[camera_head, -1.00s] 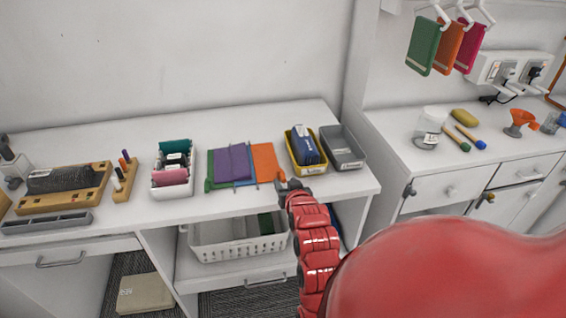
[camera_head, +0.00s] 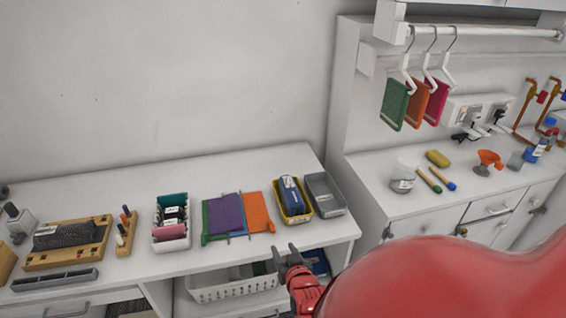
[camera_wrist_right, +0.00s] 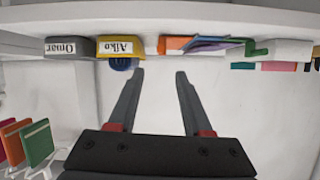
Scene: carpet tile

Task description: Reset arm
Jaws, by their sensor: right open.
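My right gripper (camera_head: 290,261) is in front of the table's front edge in the head view, with the white table (camera_head: 120,262) behind it. It is open and holds nothing. In the right wrist view its two dark fingers (camera_wrist_right: 156,88) stand apart with only a plain pale surface between them. My red right arm (camera_head: 440,280) fills the lower right of the head view. My left gripper is not in view.
A white basket (camera_head: 230,290) sits below. Several small items lie on the right counter (camera_head: 375,167).

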